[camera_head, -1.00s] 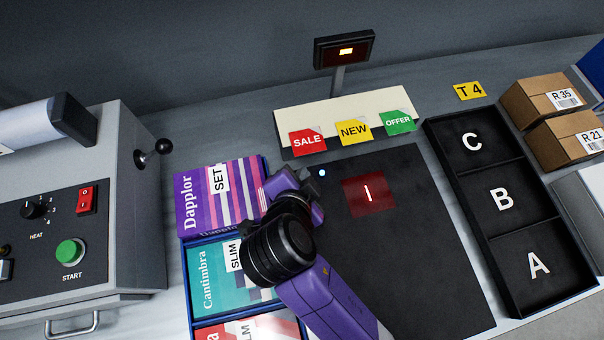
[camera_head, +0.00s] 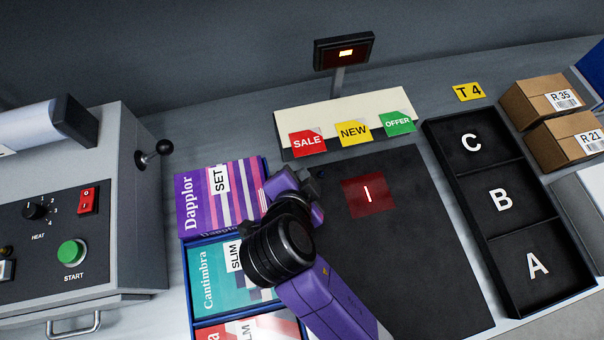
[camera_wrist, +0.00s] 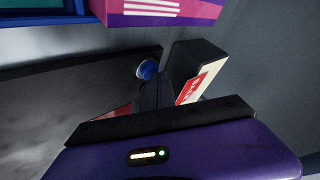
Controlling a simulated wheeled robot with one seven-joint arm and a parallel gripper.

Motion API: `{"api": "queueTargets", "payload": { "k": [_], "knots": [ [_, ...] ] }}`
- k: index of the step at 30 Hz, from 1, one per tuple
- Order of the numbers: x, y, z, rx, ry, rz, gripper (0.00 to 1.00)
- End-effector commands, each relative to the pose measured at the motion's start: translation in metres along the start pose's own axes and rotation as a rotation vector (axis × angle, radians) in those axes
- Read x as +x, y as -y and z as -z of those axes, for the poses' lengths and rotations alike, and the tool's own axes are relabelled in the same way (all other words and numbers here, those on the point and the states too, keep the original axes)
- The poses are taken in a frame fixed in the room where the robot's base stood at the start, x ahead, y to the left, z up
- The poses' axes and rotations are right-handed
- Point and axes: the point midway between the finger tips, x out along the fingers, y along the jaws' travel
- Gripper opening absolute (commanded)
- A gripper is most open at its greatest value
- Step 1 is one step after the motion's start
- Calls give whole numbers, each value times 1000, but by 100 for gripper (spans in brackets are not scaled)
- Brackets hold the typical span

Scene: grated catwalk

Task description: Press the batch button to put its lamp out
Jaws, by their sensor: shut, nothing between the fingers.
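The batch button (camera_head: 322,173) is a small round button at the upper left corner of the black mat (camera_head: 410,230). In the head view it looks dark and unlit. In the wrist view it is a blue cap with a pale rim (camera_wrist: 147,69), just beyond my fingers. My gripper (camera_head: 309,181) is shut and empty, with its fingertips beside or against the button; I cannot tell whether they touch. It shows in the wrist view as dark fingers (camera_wrist: 157,92) in front of the purple body.
Stacked boxes (camera_head: 220,195) lie left of my gripper. SALE, NEW (camera_head: 353,132) and OFFER cards stand behind it, with a lit display (camera_head: 345,52) above. A machine with a green START button (camera_head: 72,252) is at far left. A black A-B-C tray (camera_head: 500,198) is right.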

Motion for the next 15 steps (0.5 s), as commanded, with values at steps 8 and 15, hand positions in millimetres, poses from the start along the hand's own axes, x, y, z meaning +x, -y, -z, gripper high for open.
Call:
{"api": "queueTargets", "payload": {
  "k": [8,15],
  "knots": [
    [-11,8,8,1,0,0,0],
    [-26,19,20,2,-1,0,0]
  ]
}}
